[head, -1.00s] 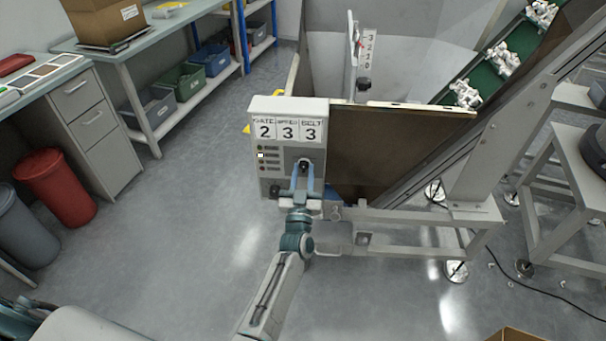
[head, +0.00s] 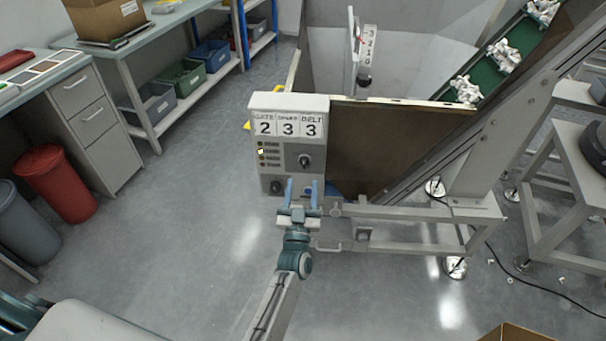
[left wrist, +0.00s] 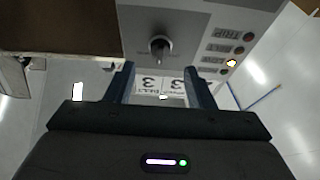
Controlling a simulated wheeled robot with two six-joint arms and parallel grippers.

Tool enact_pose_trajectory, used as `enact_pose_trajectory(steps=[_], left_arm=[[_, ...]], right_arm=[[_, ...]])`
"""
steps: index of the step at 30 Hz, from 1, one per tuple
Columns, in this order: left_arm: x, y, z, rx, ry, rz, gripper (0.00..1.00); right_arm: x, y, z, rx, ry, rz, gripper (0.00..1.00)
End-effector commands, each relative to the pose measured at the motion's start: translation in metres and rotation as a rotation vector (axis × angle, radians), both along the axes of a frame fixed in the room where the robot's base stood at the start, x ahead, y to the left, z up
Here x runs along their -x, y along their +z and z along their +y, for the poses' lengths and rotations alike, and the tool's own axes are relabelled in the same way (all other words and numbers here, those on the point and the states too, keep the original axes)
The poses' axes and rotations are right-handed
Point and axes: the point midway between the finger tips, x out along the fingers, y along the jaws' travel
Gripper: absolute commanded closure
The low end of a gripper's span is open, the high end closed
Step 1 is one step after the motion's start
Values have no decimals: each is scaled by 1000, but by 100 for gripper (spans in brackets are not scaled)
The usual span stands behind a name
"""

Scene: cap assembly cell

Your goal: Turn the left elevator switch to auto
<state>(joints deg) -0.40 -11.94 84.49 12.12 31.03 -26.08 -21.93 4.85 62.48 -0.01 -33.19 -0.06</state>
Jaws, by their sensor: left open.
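The control box (head: 290,101) hangs on the front left of the elevator, with number cards reading 2, 3, 3. Its dark rotary switch (head: 305,160) sits on a grey plate right of a column of small lamps; the second lamp from the top (head: 261,151) is lit. My left gripper (head: 301,184) is open and empty, just in front of and below the switch, apart from it. In the left wrist view the switch knob (left wrist: 160,46) shows beyond the open fingers, roughly centred between them. Its exact setting is too small to read. My right gripper is not in view.
The brown elevator panel (head: 385,150) and a grey frame rail stand right of the box. A second dark knob (head: 276,187) sits low on the box. Open floor lies to the left, with a red bin (head: 55,185) and benches beyond.

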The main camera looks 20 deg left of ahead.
Motion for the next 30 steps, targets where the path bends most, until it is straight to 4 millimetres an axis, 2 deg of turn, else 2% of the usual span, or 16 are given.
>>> enact_pose_trajectory(steps=[3, 9, 27, 30], left_arm=[[22, -10, -4, 1, 0, 3, 52], [43, -18, -9, 1, 1, 1, 52], [47, -21, -10, 0, -1, 1, 52], [48, -35, -10, -2, -16, 41, 52]], right_arm=[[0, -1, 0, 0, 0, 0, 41], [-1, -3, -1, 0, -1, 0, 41], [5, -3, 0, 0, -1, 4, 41], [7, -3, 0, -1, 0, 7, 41]])
